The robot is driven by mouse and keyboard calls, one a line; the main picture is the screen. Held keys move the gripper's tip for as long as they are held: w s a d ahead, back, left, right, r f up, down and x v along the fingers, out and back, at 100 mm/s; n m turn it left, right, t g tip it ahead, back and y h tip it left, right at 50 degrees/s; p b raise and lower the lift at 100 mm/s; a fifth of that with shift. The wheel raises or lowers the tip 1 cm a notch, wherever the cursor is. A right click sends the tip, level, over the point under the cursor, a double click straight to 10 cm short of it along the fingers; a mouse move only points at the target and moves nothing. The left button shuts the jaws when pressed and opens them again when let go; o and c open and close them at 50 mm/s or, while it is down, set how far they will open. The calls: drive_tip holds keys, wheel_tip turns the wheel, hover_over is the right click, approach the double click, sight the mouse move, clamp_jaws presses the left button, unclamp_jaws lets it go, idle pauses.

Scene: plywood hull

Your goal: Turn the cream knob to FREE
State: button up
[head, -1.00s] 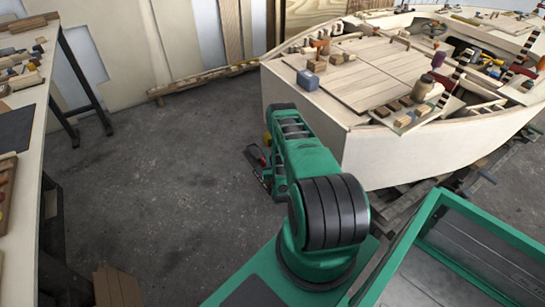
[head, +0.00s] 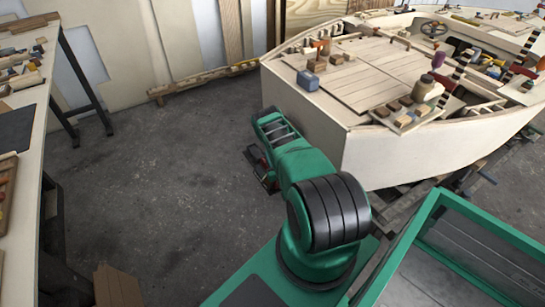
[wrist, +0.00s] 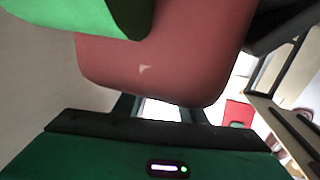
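I cannot make out the cream knob in either view. My arm reaches down beside the near left corner of the plywood hull (head: 400,158) in the head view. My gripper (head: 258,168) is low there, mostly hidden behind the arm; a little black and red shows. In the wrist view a large, close reddish block (wrist: 165,60) covers the upper middle. It hides most of what lies beyond my green gripper body (wrist: 100,155). Two dark finger-like parts stand apart below the block, with a bright gap between them. Their tips are hidden, so opening and grip cannot be told.
A workbench (head: 28,130) with tools and wood stands at the left. Clear grey floor (head: 160,190) lies between it and my arm. The hull deck (head: 375,70) carries bottles, blocks and tools. A green-framed bin (head: 440,215) is at the lower right.

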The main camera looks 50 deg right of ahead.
drive_tip(key=shift+o, duration=0.9)
wheel_tip(320, 180, up, 4)
drive_tip(key=shift+w+f, duration=0.1)
drive_tip(key=a+r, duration=0.7)
drive_tip(key=a, duration=0.4)
drive_tip(key=shift+a, duration=0.35)
drive_tip(key=shift+r, duration=0.1)
